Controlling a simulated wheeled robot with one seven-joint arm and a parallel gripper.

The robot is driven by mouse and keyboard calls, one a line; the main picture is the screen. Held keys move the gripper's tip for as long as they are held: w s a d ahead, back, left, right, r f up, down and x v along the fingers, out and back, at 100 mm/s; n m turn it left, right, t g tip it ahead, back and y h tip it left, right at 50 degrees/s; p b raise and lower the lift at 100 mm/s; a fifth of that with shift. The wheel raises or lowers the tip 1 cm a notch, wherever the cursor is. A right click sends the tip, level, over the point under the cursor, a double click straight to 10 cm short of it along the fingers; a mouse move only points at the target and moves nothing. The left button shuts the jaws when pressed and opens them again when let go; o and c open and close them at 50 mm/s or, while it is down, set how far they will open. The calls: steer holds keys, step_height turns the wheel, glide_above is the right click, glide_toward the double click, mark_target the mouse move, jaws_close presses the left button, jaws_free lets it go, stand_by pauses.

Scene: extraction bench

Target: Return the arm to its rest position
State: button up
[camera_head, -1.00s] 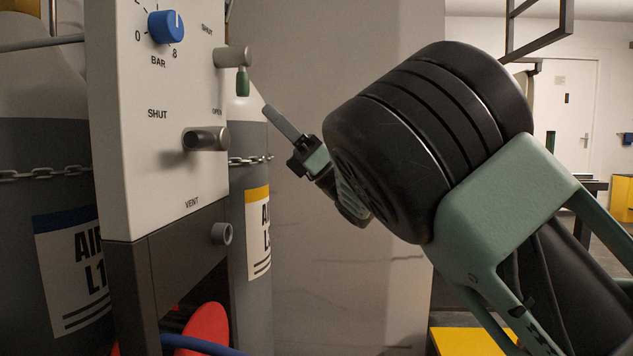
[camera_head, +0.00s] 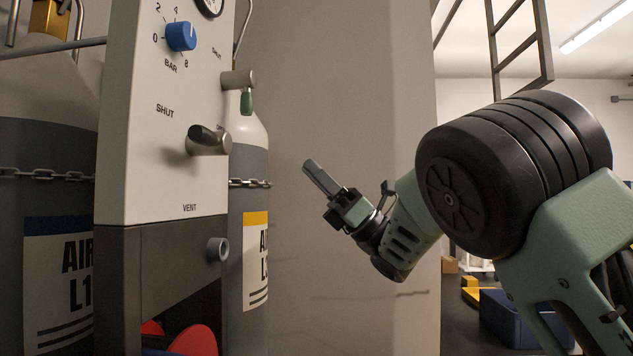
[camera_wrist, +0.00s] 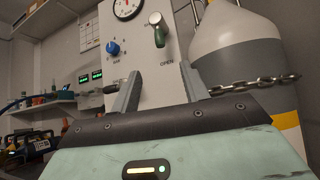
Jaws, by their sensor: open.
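My gripper (camera_head: 313,178) is in the middle of the head view, raised and pointing up and left toward the panel, apart from it. In the wrist view my gripper (camera_wrist: 163,92) shows two grey fingers standing apart, with nothing between them. The white panel (camera_head: 150,120) stands to the left of my gripper in the head view. It carries a blue BAR knob (camera_head: 181,37), an upper valve handle with a green end (camera_head: 246,100) and a lower grey handle (camera_head: 206,138).
Chained gas cylinders (camera_head: 45,180) stand behind and beside the panel. A plain grey wall (camera_head: 340,110) lies behind my gripper. A blue box (camera_head: 515,320) is on the floor at right. In the wrist view, a shelf (camera_wrist: 50,107) is at left.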

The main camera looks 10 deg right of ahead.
stand_by(0.4)
steer(key=w+d+f+m+t+h, duration=0.1)
steer(key=w+f+m+t+h, duration=0.3)
steer(key=m+t+h, duration=0.65)
steer(key=w+f+m+t+h, duration=0.4)
steer(key=m+t, duration=0.2)
steer(key=m, duration=1)
steer(key=s+a+f+m+g+h, duration=0.25)
steer(key=f+m, duration=0.25)
steer(key=f, duration=0.3)
steer(key=s+a+f+m+g+h, duration=0.1)
steer(key=s+f+m+g+h, duration=0.3)
steer(key=f+m, duration=0.3)
steer(key=s+a+f+m+g+h, duration=0.1)
steer(key=s+a+f+m+g, duration=0.15)
steer(key=s+f+g, duration=0.75)
steer(key=s+d+f+m+g+h, duration=0.2)
steer(key=s+f, duration=0.1)
steer(key=s, duration=0.9)
steer(key=s+d+f+m+g+h, duration=0.1)
steer(key=s+d+f+m+h, duration=0.2)
steer(key=s, duration=0.9)
step_height(320, 180, up, 36)
steer(key=n+p, duration=0.1)
steer(key=p, duration=3.6)
steer(key=shift+s+g+y, duration=0.4)
